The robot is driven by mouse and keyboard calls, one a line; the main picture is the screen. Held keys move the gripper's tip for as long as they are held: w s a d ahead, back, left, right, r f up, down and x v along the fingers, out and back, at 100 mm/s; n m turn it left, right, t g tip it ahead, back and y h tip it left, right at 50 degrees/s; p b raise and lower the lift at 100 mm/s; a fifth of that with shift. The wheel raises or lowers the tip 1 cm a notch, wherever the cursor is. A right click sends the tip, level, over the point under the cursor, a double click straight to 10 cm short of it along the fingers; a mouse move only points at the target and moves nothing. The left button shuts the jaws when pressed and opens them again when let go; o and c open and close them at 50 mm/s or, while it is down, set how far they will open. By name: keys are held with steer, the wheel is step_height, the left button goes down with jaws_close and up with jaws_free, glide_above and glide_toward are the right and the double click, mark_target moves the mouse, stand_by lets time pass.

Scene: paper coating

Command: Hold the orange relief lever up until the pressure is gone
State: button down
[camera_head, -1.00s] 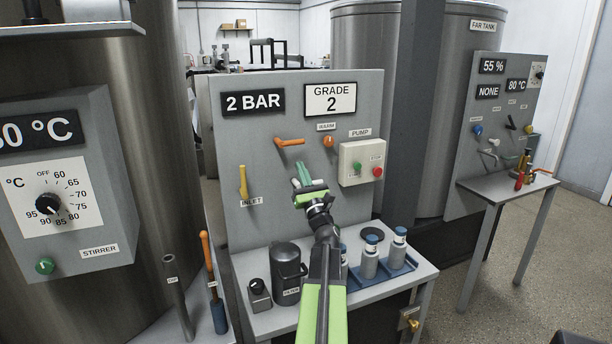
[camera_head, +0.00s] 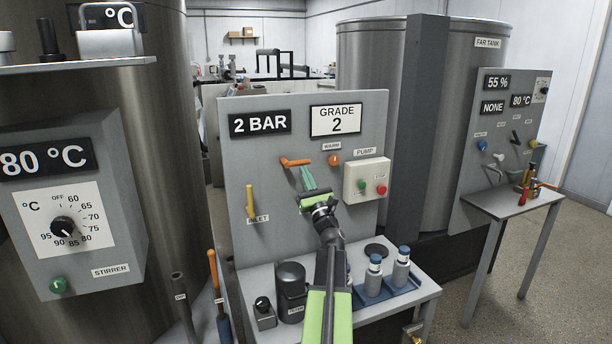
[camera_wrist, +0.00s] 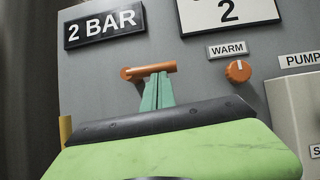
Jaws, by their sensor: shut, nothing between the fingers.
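The orange relief lever (camera_head: 296,162) is on the grey panel below the "2 BAR" display (camera_head: 260,122). It lies almost level, its pivot end at the left. My gripper (camera_head: 308,178) is shut and empty, its green fingers pointing up just under the lever's right part. In the wrist view the fingertips (camera_wrist: 158,80) reach the underside of the lever (camera_wrist: 148,70) and overlap it slightly. They look in contact or very close; I cannot tell which. The display reads 2 BAR in the wrist view too (camera_wrist: 104,24).
An orange WARM knob (camera_head: 334,160) and the pump box (camera_head: 367,180) with green and red buttons sit to the right. The yellow inlet handle (camera_head: 250,202) is at the left. Below, a shelf holds a dark filter canister (camera_head: 291,290) and a blue tray (camera_head: 388,292) with bottles.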

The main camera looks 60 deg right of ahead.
steer(key=shift+s+d+r+n+y+p, duration=0.1)
steer(key=shift+r+n+y+p, duration=0.15)
steer(key=shift+n, duration=0.2)
steer(key=shift+d+r+n+y+p, duration=0.1)
steer(key=shift+n+y, duration=0.25)
steer(key=shift+n, duration=0.1)
steer(key=shift+s+d+r+n+t+y+p, duration=0.1)
steer(key=shift+r+n+t+y+p, duration=0.25)
steer(key=shift+r+n+p, duration=0.35)
steer(key=shift+s+d+r+n+t+y+p, duration=0.1)
steer(key=shift+r+n+t+y+p, duration=0.3)
steer(key=shift+r+p, duration=0.6)
steer(key=shift+f, duration=0.1)
stand_by(2.0)
steer(key=s+f+b, duration=0.7)
steer(key=s, duration=0.4)
steer(key=shift+a+f, duration=0.15)
steer(key=shift+a, duration=0.2)
